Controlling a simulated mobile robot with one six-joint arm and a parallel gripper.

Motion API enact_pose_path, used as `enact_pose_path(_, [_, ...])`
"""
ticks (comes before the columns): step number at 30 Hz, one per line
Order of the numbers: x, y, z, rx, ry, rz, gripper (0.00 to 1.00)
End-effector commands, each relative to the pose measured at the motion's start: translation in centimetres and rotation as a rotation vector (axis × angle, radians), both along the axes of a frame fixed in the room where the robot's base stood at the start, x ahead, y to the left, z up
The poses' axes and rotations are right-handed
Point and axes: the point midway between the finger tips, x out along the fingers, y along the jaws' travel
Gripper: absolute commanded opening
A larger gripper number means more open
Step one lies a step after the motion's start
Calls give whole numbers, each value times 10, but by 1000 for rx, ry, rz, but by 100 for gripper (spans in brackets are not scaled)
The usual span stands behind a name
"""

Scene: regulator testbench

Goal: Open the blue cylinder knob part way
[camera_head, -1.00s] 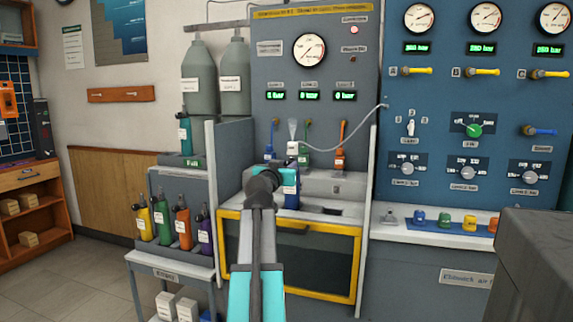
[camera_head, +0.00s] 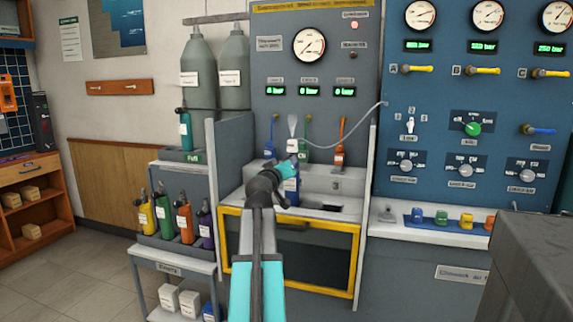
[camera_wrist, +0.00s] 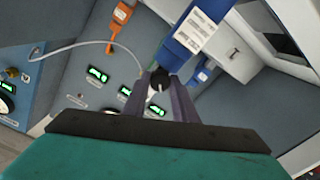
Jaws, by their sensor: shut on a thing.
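The blue cylinder (camera_head: 291,191) with a white label stands in the sink-like bay of the grey bench in the head view. My gripper is largely hidden there behind my teal wrist. In the wrist view the blue cylinder (camera_wrist: 208,18) lies tilted at the top, its label facing the camera. Its black knob (camera_wrist: 159,77), with a small white mark, sits between the fingertips of my gripper (camera_wrist: 160,84). The fingers are shut on the knob. How far the knob is turned cannot be told.
A yellow-framed door (camera_head: 290,291) is below. A rack of several coloured cylinders is left; a grey block (camera_head: 535,265) is front right.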

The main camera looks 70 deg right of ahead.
Motion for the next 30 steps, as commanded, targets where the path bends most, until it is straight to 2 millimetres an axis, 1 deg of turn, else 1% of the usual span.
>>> enact_pose_path(5, [0,0,0,0,-1,-1,2])
enact_pose_path(6, [0,0,0,0,-1,-1,26])
enact_pose_path(8, [0,0,0,0,-1,-1,37])
enact_pose_path(9, [0,0,0,1,-2,-1,43])
enact_pose_path(22, [0,2,0,0,-2,0,44])
enact_pose_path(26, [-1,8,0,0,-3,0,44])
enact_pose_path(30, [-1,18,0,0,-3,0,44])
